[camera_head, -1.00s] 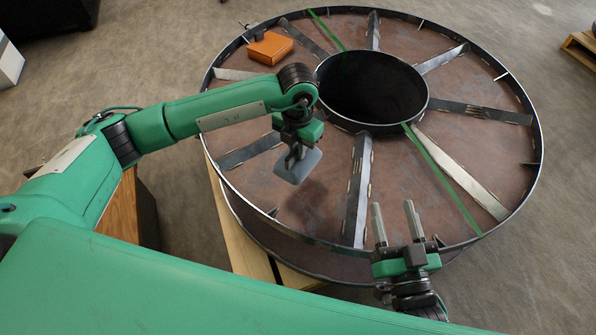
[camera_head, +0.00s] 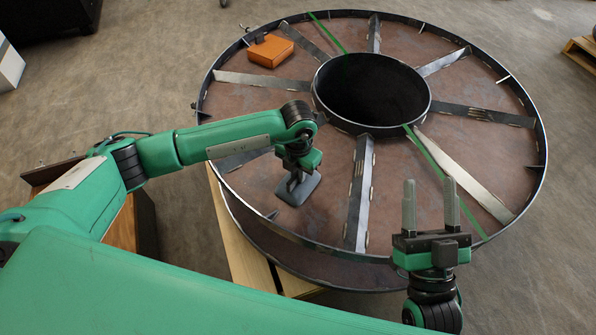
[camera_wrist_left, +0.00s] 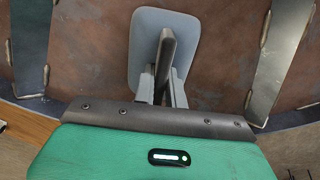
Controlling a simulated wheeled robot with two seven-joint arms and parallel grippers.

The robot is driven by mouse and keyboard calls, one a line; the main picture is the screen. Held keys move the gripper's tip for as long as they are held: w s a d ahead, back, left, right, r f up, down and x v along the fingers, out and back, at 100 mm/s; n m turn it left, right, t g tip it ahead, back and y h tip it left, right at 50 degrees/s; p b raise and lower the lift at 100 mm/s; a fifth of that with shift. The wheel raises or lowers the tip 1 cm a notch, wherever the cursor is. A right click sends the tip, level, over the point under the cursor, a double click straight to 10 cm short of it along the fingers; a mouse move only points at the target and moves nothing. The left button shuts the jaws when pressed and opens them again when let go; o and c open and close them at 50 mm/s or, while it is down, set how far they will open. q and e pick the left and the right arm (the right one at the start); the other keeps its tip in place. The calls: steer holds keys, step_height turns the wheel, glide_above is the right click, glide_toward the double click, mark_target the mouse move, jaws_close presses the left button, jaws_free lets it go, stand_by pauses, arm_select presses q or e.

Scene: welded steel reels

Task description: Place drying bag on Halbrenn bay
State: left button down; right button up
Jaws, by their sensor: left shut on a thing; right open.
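A blue-grey flat bag (camera_head: 311,188) with rounded corners, taken to be the drying bag, is in my left gripper (camera_head: 297,181). In the left wrist view the bag (camera_wrist_left: 143,50) lies broad side to the camera behind the shut fingers (camera_wrist_left: 165,62). It is over or on the near-left bay (camera_head: 325,218) of the large steel reel; I cannot tell whether it touches the floor of the bay. No bay label is legible, so I cannot tell which is Halbrenn. My right gripper (camera_head: 429,190) is open and empty over the reel's near-right rim.
Steel ribs, such as the near one (camera_head: 358,195), divide the reel into bays around a dark open hub (camera_head: 373,90). An orange box (camera_head: 270,51) sits in the far-left bay. A green strip (camera_head: 440,165) crosses the reel. Wooden beams (camera_head: 240,240) lie under it.

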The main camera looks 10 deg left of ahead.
arm_select(q)
steer(key=shift+f, duration=0.1)
steer(key=c, duration=1.5)
jaws_free()
steer(key=shift+o, duration=0.2)
arm_select(e)
steer(key=shift+d+r, duration=0.1)
steer(key=shift+r, duration=0.25)
arm_select(q)
step_height(320, 180, up, 12)
steer(key=p, duration=0.2)
arm_select(e)
steer(key=a+f+g, duration=0.3)
steer(key=f+g, duration=0.3)
steer(key=f, duration=0.5)
steer(key=shift+s+a+g+h, duration=0.15)
steer(key=shift+s+g+h, duration=0.15)
steer(key=shift+h, duration=0.1)
arm_select(q)
steer(key=shift+d, duration=0.1)
